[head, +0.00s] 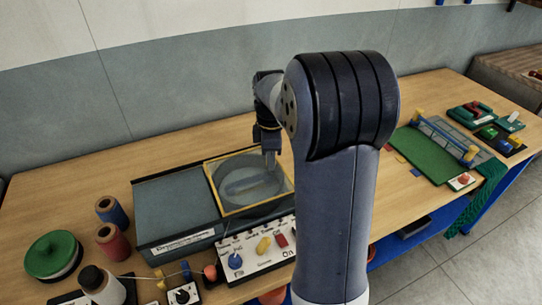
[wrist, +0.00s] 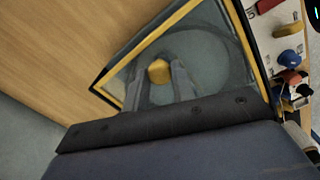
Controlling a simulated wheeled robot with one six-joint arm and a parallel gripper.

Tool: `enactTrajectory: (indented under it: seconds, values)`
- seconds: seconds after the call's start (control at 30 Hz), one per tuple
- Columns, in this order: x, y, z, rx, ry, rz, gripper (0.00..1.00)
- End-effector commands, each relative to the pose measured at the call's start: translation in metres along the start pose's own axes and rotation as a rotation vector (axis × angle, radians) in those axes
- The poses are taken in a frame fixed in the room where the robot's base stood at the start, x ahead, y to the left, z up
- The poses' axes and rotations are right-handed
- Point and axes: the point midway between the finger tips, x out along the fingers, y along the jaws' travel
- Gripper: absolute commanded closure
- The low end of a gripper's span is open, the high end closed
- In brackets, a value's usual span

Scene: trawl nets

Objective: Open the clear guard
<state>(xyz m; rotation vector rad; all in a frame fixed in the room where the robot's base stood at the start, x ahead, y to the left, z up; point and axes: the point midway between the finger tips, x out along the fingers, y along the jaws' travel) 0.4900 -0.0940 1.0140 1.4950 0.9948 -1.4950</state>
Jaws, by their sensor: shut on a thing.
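The clear guard (head: 214,190) is a see-through panel in a yellow frame on the right part of a grey machine (head: 170,205). A round dish shows through it. It looks flat or nearly so; I cannot tell whether it is slightly raised. My gripper (head: 270,160) reaches down at the guard's far right side. In the wrist view the guard's yellow frame (wrist: 246,45) surrounds the dish, and my gripper's fingers (wrist: 160,80) stand either side of a yellow knob (wrist: 159,71), shut on it. The knob is hidden in the head view.
A control panel (head: 262,252) with blue, yellow and red controls is at the machine's front. Blue (head: 111,211) and red (head: 112,242) spools and a green-topped reel (head: 53,254) stand left. A green mat (head: 430,155) lies right. Bare table lies behind the machine.

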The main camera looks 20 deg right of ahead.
Motion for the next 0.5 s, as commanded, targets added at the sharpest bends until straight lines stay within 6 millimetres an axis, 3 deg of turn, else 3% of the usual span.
enactTrajectory:
  seconds: [0.27, 0.5]
  values:
    - [-0.001, -0.009, -0.021, -0.005, 0.0, -0.001, 1.0]
    - [-0.001, -0.032, -0.076, -0.009, 0.0, -0.002, 1.0]
